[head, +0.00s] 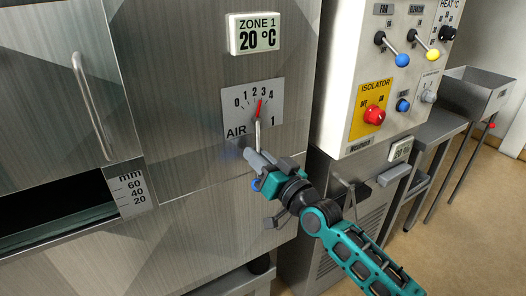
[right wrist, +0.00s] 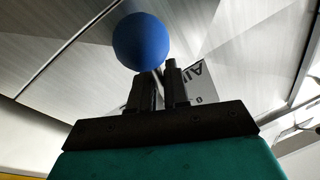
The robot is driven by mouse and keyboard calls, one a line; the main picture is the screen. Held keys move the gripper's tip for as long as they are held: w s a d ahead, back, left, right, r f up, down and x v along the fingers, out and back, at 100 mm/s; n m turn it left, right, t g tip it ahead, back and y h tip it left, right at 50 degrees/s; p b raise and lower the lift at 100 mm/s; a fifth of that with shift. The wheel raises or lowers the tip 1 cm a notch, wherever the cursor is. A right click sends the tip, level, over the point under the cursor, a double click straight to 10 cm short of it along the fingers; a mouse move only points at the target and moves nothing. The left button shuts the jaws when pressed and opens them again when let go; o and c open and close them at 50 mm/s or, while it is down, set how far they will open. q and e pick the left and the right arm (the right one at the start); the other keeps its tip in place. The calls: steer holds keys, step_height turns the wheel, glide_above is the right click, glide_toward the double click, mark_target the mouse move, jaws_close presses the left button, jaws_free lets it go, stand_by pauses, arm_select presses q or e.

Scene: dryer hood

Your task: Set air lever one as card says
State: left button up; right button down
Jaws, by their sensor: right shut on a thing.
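The air lever one plate (head: 238,112) on the steel hood reads AIR 1, with a dial marked 0 to 4. Its red pointer (head: 260,107) points up, close to the 3. The lever's pale rod (head: 257,134) hangs down from the dial. My right gripper (head: 258,162) is shut on the rod, which passes between its fingers (right wrist: 158,88). The lever's blue ball knob (head: 256,184) shows just below the gripper, and large beyond the fingertips in the right wrist view (right wrist: 143,40). I see no card in these views. My left gripper is not in view.
A ZONE 1 display (head: 255,34) reading 20 °C is above the dial. A control panel with a red isolator knob (head: 374,115) and levers is to the right. A door handle (head: 90,103) and a mm scale (head: 130,190) are to the left.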

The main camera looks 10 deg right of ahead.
steer(key=shift+s+a+r+m, duration=0.1)
steer(key=shift+a+r+m, duration=0.05)
steer(key=shift+a+m, duration=0.3)
steer(key=shift+d, duration=0.1)
steer(key=c, duration=1.2)
jaws_free()
steer(key=shift+s+d+f, duration=0.2)
steer(key=shift+s+d, duration=0.1)
steer(key=shift+s, duration=0.1)
steer(key=v, duration=1.2)
steer(key=shift+a, duration=0.1)
